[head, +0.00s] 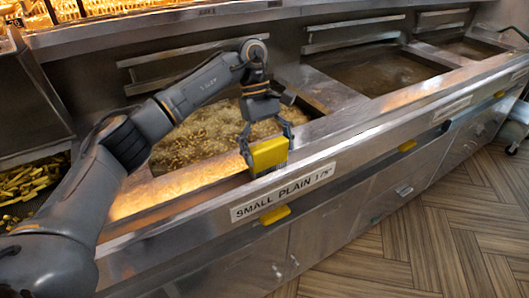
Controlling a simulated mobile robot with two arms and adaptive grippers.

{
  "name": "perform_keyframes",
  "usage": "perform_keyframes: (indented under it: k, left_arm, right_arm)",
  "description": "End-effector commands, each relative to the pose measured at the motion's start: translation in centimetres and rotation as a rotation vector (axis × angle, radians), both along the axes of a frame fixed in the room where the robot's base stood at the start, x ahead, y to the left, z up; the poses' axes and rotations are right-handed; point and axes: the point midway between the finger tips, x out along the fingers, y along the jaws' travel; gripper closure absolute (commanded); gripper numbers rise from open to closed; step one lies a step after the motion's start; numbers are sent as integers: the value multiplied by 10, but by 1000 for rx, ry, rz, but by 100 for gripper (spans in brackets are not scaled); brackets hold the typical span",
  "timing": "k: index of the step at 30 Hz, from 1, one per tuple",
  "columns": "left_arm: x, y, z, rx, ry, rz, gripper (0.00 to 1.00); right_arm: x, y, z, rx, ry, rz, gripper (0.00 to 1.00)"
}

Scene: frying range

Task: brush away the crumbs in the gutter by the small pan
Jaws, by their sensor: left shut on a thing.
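My left gripper (266,146) is shut on a yellow block-shaped thing (270,156), which looks like a brush handle. Its underside is hidden, so I cannot tell whether it touches the metal. It is over the steel front ledge (330,137) of the fryer, just above the label "SMALL PLAIN" (284,193). The pan (205,138) behind that label holds foaming oil with many pale bits. The gutter is the strip along the front of the pans; single crumbs in it are too small to tell. My right gripper is not in view.
More oil pans (375,70) lie to the right along the range. A basket of cut fries (28,182) is at the left. Yellow handles (275,215) stick out from the front panel. The wood-pattern floor (430,240) is clear at the lower right.

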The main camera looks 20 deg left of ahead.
Motion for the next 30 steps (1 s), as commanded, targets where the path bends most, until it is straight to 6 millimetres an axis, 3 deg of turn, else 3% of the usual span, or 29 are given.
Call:
perform_keyframes:
  k: [30]
  left_arm:
    - [52,-41,-2,0,0,-1,58]
  right_arm:
    - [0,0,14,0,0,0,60]
